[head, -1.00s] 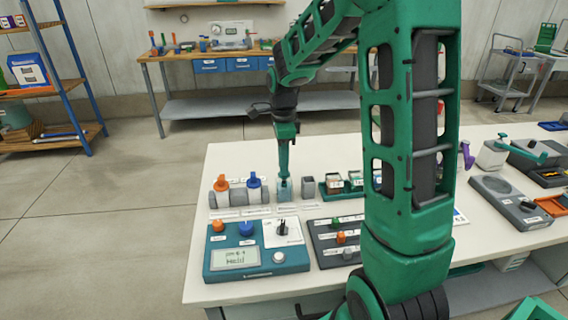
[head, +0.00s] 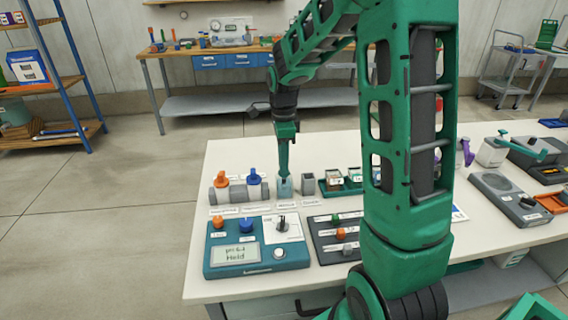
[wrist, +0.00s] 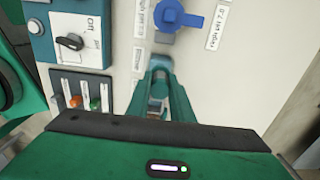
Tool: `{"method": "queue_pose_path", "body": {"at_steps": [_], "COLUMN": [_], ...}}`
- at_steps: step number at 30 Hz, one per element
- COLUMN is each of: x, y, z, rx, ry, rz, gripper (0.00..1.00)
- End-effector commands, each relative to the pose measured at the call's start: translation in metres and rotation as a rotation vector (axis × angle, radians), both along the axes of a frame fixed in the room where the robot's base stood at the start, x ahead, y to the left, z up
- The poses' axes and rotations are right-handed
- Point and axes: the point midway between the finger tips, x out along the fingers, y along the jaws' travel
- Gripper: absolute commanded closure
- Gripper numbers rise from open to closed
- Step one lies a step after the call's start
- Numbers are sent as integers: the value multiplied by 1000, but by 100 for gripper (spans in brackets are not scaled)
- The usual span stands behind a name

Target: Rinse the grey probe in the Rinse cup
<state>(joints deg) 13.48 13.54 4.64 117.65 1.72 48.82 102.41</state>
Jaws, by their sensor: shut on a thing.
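My gripper (head: 284,176) points straight down at a small pale blue cup (head: 285,189) in the back row on the white bench. Its fingertips are at or just inside the cup's mouth. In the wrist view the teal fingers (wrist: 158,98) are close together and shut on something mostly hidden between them. I take that to be the grey probe; its body and tip cannot be made out. The small label in front of the cup is too blurred to read in the head view.
An orange-topped item (head: 221,182) and a blue-topped item (head: 254,180) stand left of the cup, a grey open cup (head: 308,183) just right. A teal meter (head: 262,262) with knobs and a display lies in front, a dark switch panel (head: 336,240) beside it.

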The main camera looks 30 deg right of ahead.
Motion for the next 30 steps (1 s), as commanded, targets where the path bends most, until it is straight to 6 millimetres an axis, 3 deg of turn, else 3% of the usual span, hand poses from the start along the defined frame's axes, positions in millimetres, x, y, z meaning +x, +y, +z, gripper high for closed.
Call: {"method": "queue_pose_path", "body": {"at_steps": [14, 30], "x": [0, 0], "y": [0, 0], "z": [8, -8], "rx": [0, 0], "ry": [0, 1], "rz": [0, 0], "gripper": [100, 100]}}
